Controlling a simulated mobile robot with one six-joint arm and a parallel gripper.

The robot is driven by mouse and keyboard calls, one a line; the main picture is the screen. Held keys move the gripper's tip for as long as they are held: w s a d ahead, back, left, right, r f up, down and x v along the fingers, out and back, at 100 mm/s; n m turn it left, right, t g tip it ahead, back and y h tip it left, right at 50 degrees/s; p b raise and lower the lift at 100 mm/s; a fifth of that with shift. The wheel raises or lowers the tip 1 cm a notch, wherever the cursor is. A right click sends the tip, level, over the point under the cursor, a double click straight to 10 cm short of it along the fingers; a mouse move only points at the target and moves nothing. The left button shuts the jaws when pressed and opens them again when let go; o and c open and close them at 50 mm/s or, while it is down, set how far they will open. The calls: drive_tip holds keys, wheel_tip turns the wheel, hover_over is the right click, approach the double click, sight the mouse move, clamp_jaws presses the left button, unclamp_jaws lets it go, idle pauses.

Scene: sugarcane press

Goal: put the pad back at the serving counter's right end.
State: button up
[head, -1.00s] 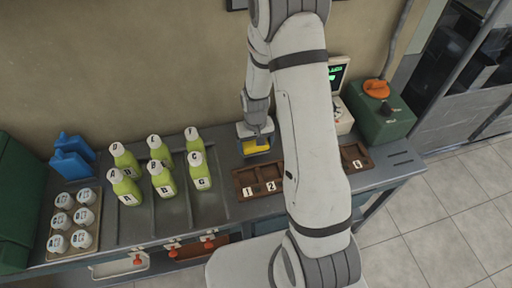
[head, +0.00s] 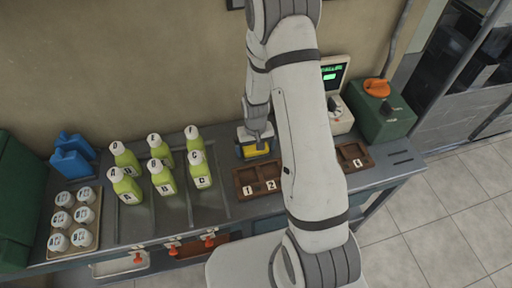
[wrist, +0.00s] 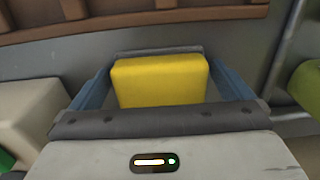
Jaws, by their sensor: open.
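Several green bottles (head: 162,178) stand to the left. A screen device (head: 341,115) and a green box with an orange knob (head: 380,118) stand at the back right.

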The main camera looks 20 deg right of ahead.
drive_tip(key=shift+r, duration=0.1)
